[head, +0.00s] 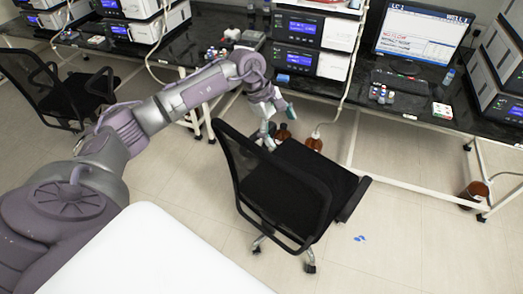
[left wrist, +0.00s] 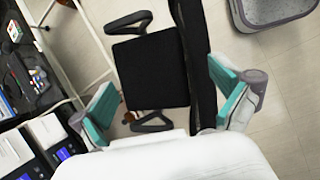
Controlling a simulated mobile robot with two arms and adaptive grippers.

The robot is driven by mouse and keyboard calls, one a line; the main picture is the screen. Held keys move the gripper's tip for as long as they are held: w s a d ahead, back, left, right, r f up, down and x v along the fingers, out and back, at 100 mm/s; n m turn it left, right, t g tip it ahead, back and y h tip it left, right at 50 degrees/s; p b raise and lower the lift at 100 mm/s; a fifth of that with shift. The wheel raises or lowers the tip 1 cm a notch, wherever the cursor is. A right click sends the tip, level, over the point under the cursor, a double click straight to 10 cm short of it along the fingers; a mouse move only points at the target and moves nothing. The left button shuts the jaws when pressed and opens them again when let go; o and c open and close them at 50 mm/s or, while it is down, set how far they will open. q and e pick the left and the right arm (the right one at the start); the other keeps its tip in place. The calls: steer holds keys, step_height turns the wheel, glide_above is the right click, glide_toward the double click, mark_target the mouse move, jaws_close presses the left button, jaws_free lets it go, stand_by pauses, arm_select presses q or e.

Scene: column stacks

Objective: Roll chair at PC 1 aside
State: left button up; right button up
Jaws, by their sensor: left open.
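The black office chair (head: 310,190) stands in front of the bench near the monitor (head: 420,38) labelled LC 1. It has a mesh back, armrests and a wheeled base, and its back faces left in the head view. My left gripper (head: 275,120) hangs beyond the chair's back, near the bench edge, open and empty. In the left wrist view, the teal-padded fingers of my left gripper (left wrist: 165,85) are wide apart, with the chair (left wrist: 150,75) seen beyond them. Contact with the chair cannot be told. My right gripper is not in view.
A second black chair (head: 75,90) stands at the left. Brown bottles (head: 314,142) sit on the floor under the bench, and another (head: 473,194) at the right. A grey bin (left wrist: 270,12) shows in the left wrist view.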

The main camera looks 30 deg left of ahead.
mark_target(239, 134)
arm_select(q)
steer(key=s+a+r+g+y, duration=0.25)
steer(key=a+y, duration=0.25)
steer(key=a, duration=0.8)
steer(key=shift+t, duration=0.25)
step_height(239, 134, down, 13)
steer(key=b, duration=0.9)
steer(key=shift+a+r, duration=0.1)
steer(key=shift+a, duration=0.05)
steer(key=shift+r, duration=0.1)
